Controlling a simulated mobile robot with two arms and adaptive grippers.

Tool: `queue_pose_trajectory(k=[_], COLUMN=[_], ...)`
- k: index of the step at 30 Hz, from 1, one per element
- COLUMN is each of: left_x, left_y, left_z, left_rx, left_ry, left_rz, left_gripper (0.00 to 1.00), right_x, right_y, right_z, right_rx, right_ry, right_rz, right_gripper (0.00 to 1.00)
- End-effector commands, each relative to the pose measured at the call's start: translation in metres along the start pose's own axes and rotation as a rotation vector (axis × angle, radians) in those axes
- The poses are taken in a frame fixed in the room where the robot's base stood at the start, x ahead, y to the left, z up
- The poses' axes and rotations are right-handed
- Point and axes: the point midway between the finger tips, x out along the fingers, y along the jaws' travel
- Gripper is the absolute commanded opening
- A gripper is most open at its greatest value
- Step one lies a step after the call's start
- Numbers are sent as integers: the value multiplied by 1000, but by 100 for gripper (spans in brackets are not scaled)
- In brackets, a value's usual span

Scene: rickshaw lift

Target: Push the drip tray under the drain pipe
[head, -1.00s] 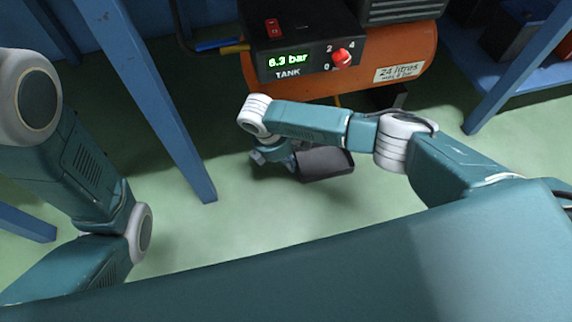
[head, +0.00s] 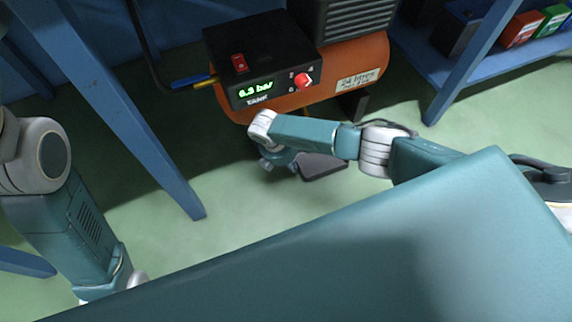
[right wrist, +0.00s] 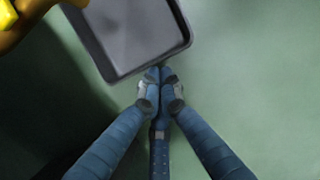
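The drip tray (head: 325,170) is a shallow dark grey tray on the green floor, just in front of the orange tank, partly hidden by my right arm. In the right wrist view the tray (right wrist: 135,36) fills the top middle. My right gripper (right wrist: 161,74) has its fingertips together at the tray's near rim, close to its right corner, apparently touching it without gripping. In the head view my right gripper (head: 284,163) is at the tray's left end. A yellow piece (right wrist: 8,14) at the upper left may be the drain pipe; I cannot tell. My left gripper is out of view.
The compressor's orange tank (head: 318,80) carries a black control box (head: 255,62). A blue table leg (head: 165,160) stands at the left, between my left arm and the tray. A blue shelf (head: 490,60) is at the right. Floor in front of the tray is clear.

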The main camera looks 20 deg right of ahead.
Motion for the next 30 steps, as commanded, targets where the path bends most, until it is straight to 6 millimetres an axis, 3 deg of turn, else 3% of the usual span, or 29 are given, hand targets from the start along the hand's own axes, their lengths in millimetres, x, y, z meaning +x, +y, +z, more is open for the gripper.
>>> queue_pose_trajectory(k=[10,16,24,30], left_x=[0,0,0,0], left_y=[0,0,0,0], left_z=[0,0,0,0], left_rx=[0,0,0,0], left_ry=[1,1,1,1], left_rz=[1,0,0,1], left_gripper=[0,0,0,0], right_x=[-3,-33,-50,-60], right_y=[0,0,0,0], right_z=[0,-2,-69,-102], right_rx=[0,-2,-1,-1], right_ry=[1,3,2,1], right_rz=[0,3,-1,-1], right_gripper=[0,0,0,0])
